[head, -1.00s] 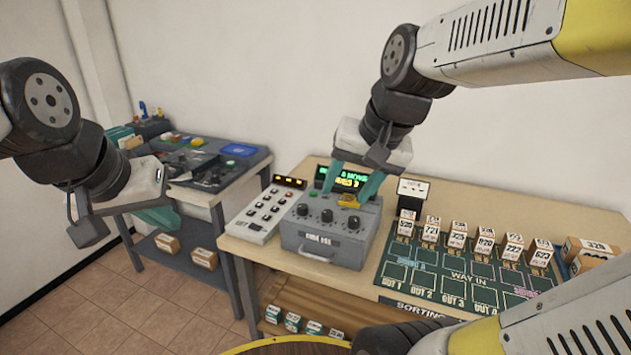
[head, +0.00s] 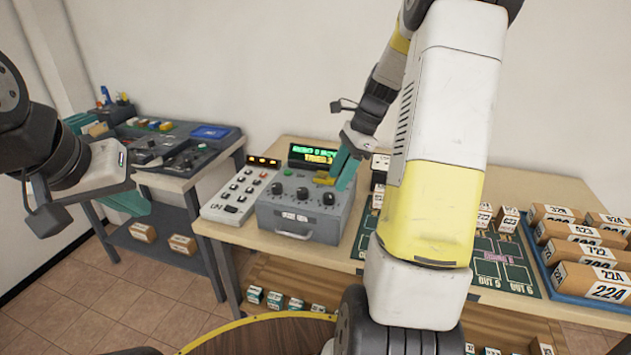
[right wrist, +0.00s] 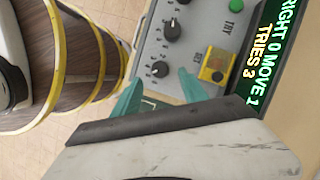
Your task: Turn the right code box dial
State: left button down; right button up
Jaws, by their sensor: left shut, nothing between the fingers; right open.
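The grey code box (head: 298,222) stands on the wooden table with three black dials on top. Its right dial (head: 328,198) also shows in the right wrist view (right wrist: 160,69). My right gripper (head: 343,170) is open and empty above the box's right end. In the right wrist view its teal fingertips (right wrist: 160,80) appear on either side of the right dial; I cannot tell the height gap. The green display (right wrist: 268,55) reads "RIGHT 0 MOVE 1" and "TRIES 3". My left gripper (head: 130,203) is shut and empty, far left of the box.
A yellow latch-like part (right wrist: 215,68) sits beside the fingers on the box top. A white keypad (head: 237,195) stands left of the box. The sorting mat (head: 505,262) and a blue tray of parcels (head: 560,285) lie right, partly behind my right arm.

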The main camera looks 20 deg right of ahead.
aim_at(329, 195)
jog(key=x, duration=0.5)
jog(key=shift+f, duration=0.1)
grip_shut()
jog(key=shift+n, duration=0.3)
jog(key=n, duration=0.1)
jog(key=n+g, duration=0.1)
jog(key=n, duration=0.1)
jog(key=shift+w+a+n+g, duration=0.1)
jog(key=shift+w+n+g, duration=0.05)
jog(key=shift+n+g, duration=0.15)
jog(key=shift+n+g+h, duration=0.5)
jog(key=shift+n+g, duration=0.2)
jog(key=shift+n, duration=1.1)
